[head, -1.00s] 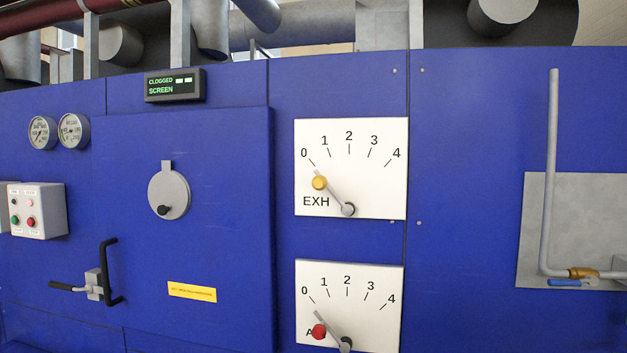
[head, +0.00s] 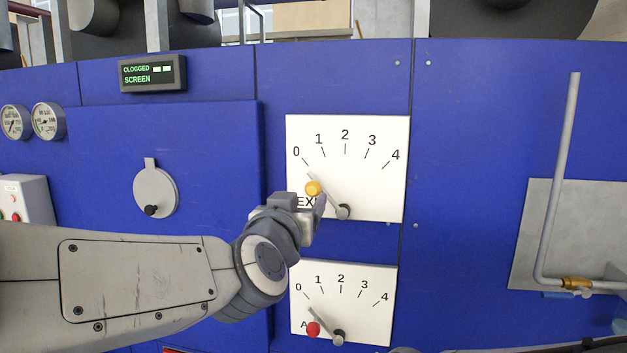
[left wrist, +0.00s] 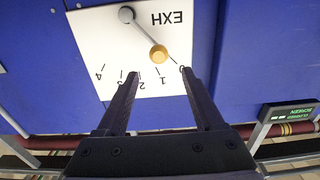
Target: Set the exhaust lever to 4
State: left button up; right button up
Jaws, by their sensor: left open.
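The exhaust dial plate (head: 375,190), marked EXH, is white with numbers 0 to 4. Its lever has a yellow knob (head: 314,188) and points up-left at the 0 mark from a dark pivot (head: 343,212). The left wrist view shows the plate upside down, with the yellow knob (left wrist: 158,55) showing between the fingertips. My left gripper (head: 318,203) is at the plate's lower left, close to the knob. Its two fingers (left wrist: 160,73) are apart and not closed on the knob; contact cannot be told. The arm partly hides the EXH label. My right gripper is not in view.
A second dial plate (head: 370,310) with a red-knobbed lever (head: 313,328) sits just below. A CLOGGED SCREEN display (head: 152,73) is at upper left. A grey pipe (head: 558,180) with a brass valve stands at right.

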aim_at(312, 189)
pick_arm(q)
jog(key=w, duration=0.3)
jog(key=w+d+p, duration=0.1)
jog(key=w, duration=0.2)
jog(key=w+d+p, duration=0.1)
jog(key=w, duration=0.2)
jog(key=shift+w+f, duration=0.1)
jog(key=shift+w, duration=0.2)
grip_shut()
dwell(1.0)
